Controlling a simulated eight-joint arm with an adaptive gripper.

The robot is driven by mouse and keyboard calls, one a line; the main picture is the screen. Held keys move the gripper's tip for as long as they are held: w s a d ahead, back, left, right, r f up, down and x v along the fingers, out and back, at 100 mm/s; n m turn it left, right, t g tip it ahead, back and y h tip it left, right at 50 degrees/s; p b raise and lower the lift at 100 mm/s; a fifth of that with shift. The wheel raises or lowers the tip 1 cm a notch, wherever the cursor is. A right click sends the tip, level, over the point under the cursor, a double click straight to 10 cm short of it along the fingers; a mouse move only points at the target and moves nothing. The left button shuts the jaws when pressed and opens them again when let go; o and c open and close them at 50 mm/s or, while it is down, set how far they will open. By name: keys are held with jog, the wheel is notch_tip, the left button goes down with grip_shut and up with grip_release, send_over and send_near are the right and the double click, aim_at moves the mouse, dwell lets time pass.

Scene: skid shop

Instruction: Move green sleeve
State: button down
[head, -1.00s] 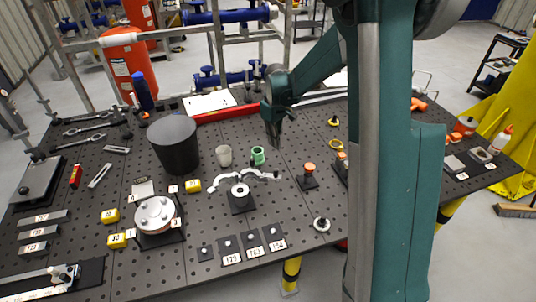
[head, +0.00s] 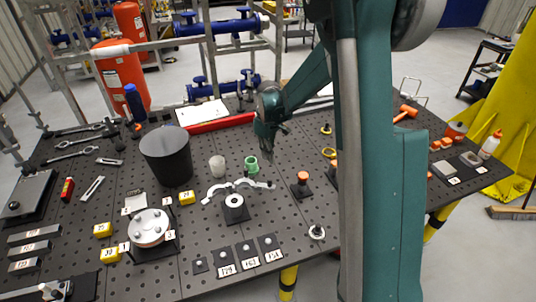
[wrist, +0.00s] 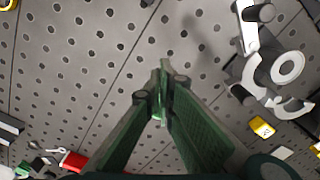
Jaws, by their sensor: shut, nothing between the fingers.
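The green sleeve (head: 251,165) stands on the perforated dark table, beside a grey-white cup (head: 217,167). My gripper (head: 268,152) is just to the right of the sleeve in the head view and appears above the table. In the wrist view the dark green fingers of my gripper (wrist: 160,92) are shut together and hold nothing. A brighter green patch shows between the fingers in the wrist view; I cannot tell whether it is the sleeve.
A white-armed puller (head: 236,200) stands in front of the sleeve and also shows in the wrist view (wrist: 262,58). A black bin (head: 167,157) is to the left. A red bar (head: 220,124) lies behind. An orange-topped piece (head: 302,184) stands to the right.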

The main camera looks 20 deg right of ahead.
aim_at(255, 160)
notch_tip(255, 160, down, 8)
jog(key=shift+r, duration=0.25)
jog(key=shift+w+a+f, duration=0.15)
jog(key=shift+w+a, duration=0.05)
jog(key=shift+w, duration=0.1)
jog(key=shift+w+a+p, duration=0.25)
jog(key=shift+w+a, duration=0.2)
jog(key=shift+w, duration=0.25)
jog(key=shift+w+a+p, duration=0.2)
jog(key=shift+w+a, duration=0.25)
jog(key=shift+w, duration=0.25)
jog(key=w+a+b, duration=0.1)
jog(key=w+b, duration=0.1)
jog(key=shift+w+a+f, duration=0.15)
jog(key=shift+w+a, duration=0.15)
jog(key=shift+a, duration=0.1)
jog(key=shift+w+a, duration=0.25)
jog(key=shift+w, duration=0.25)
